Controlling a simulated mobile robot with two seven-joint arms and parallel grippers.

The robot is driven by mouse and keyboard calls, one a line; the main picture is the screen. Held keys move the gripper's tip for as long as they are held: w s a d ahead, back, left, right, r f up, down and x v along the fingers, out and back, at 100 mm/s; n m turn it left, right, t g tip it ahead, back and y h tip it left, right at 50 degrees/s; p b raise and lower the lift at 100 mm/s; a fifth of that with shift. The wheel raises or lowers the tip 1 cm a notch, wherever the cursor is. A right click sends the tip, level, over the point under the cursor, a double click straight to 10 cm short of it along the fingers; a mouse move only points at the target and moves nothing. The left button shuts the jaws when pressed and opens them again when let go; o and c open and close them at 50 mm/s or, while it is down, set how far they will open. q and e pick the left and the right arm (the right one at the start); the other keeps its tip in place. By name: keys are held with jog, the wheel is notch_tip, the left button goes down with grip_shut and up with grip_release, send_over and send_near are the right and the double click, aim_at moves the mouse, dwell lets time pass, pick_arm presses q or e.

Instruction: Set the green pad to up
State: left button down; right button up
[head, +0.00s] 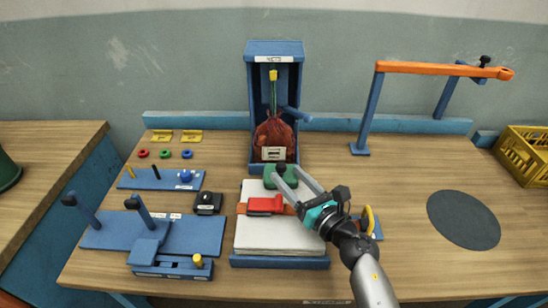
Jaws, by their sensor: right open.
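The green pad (268,181) sits at the back edge of the white stack (275,238), in front of the blue stand (275,50). A dark round knob (281,169) shows at the pad. My right gripper (286,174) reaches in from the lower right and is open, its two fingers over the pad with the knob between or just beyond their tips. The fingers hide part of the pad. I cannot tell whether they touch it. My left gripper is not in view.
A red sack (273,136) hangs in the blue stand just behind the pad. A red block (265,205) lies on the white stack. Blue fixtures (190,235) fill the left. An orange-topped frame (430,68) and yellow crate (525,153) stand right. The table around the dark disc (463,220) is clear.

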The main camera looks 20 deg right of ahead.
jog(key=x, duration=0.7)
jog(key=shift+w, duration=0.1)
jog(key=shift+c, duration=0.2)
grip_shut()
dwell(1.1)
